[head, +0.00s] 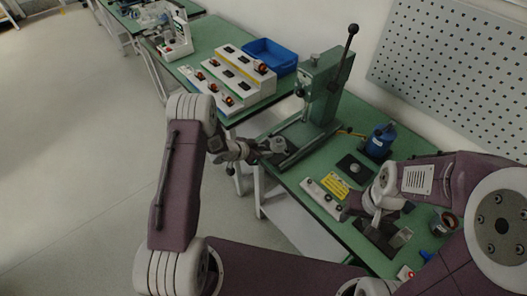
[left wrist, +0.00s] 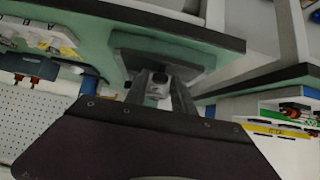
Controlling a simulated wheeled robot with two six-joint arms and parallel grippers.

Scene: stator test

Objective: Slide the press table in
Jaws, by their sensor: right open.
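The green arbor press (head: 322,85) stands on the green bench, its black-knobbed lever raised. Its low press table (head: 268,157) shows at the front of the press base, between two rails, with a grey round metal part on it. My left gripper (head: 258,150) is at the front end of this table. In the left wrist view, a dark plate (left wrist: 190,52) lies beyond the fingers, and a grey metal piece (left wrist: 158,88) shows between them (left wrist: 160,96). Whether they grip it is unclear. My right gripper (head: 364,210) is open above the right part of the bench.
A blue bottle-like device (head: 379,141), a dark square pad (head: 355,168) and a white switch box (head: 322,199) stand right of the press. A blue bin (head: 270,56) and control boxes (head: 228,78) are on the bench behind left. The floor at left is clear.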

